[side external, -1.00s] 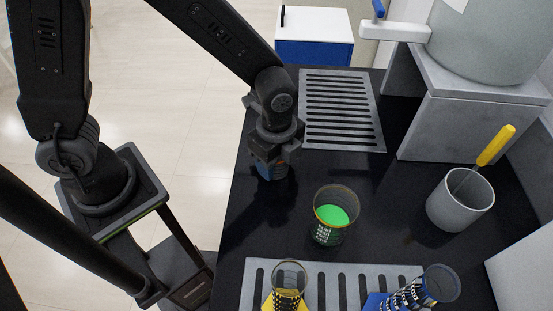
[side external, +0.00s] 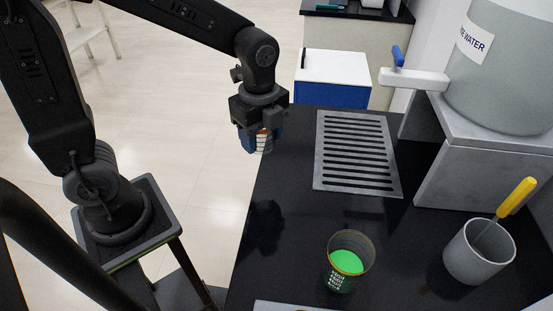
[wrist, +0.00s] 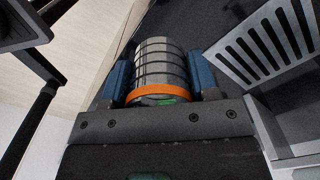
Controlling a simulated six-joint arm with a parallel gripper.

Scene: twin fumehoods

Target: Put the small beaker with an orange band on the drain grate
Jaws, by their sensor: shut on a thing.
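My gripper (side external: 261,138) is shut on the small beaker (side external: 264,141), its blue fingers on both sides of it. In the wrist view the beaker (wrist: 160,68) shows dark ring marks and an orange band (wrist: 158,92) between the blue fingertips (wrist: 160,75). The gripper holds it in the air near the bench's left edge, left of the drain grate in the side view. The drain grate (side external: 319,165) is a grey slotted plate lying flat on the black bench, with nothing on it. It also shows at the upper right of the wrist view (wrist: 226,62).
A larger beaker with green contents (side external: 349,262) stands on the bench in front. A grey cup with a yellow-handled tool (side external: 478,262) stands at right. A water tank (side external: 500,75) sits on a grey stand (side external: 470,165) right of the grate. Another grey plate (side external: 285,306) shows at the bottom edge.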

